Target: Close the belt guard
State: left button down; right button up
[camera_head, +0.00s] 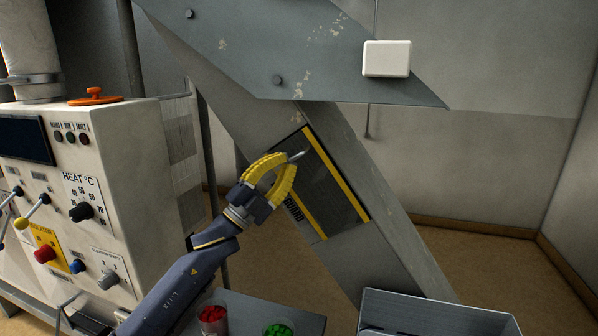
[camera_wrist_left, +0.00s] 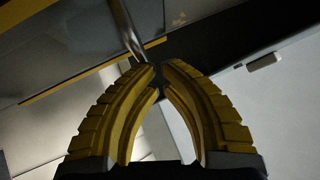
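The belt guard (camera_head: 337,186) is a dark panel with yellow edge strips on the slanted grey duct in the head view. A short metal bar (camera_head: 297,156) shows by its upper left part; a metal bar also shows in the left wrist view (camera_wrist_left: 128,32). My left gripper (camera_head: 292,160) has its yellow fingers bowed into a ring, tips close together beside the bar. In the left wrist view the fingertips (camera_wrist_left: 159,70) leave a narrow gap, and the bar's end passes behind the left tip. I cannot tell whether they grip it. My right gripper is out of view.
A white control cabinet (camera_head: 140,165) with knobs and levers stands at the left. A metal bin (camera_head: 440,312) and cups of red (camera_head: 212,314) and green pieces (camera_head: 278,329) are at the front. A grey hood (camera_head: 300,50) hangs above the duct. The floor at right is clear.

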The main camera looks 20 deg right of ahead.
pick_arm(q)
jog(key=shift+w+r, duration=0.1)
jog(key=shift+w, duration=0.25)
jog(key=shift+a, duration=0.1)
